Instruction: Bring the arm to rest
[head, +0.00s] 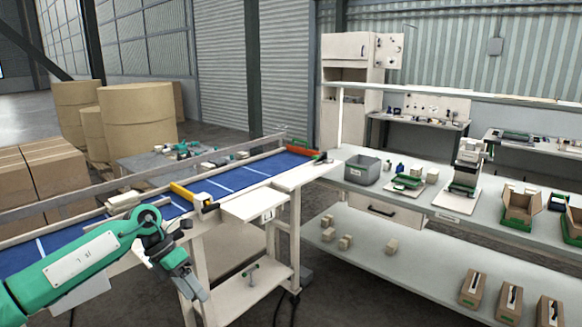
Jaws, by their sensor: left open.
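My left arm comes in from the lower left, green with a grey wrist. Its gripper (196,292) points down and to the right, in front of the conveyor's near side. The gripper is open, and I see nothing between its fingers. It appears clear of the conveyor frame, though the exact gap is hard to judge. My right gripper is not in view.
A blue conveyor belt (222,184) runs behind my left arm. A long workbench (400,199) with a grey bin (362,170) and open cartons stands at right. Brown rolls (138,122) stand at back left.

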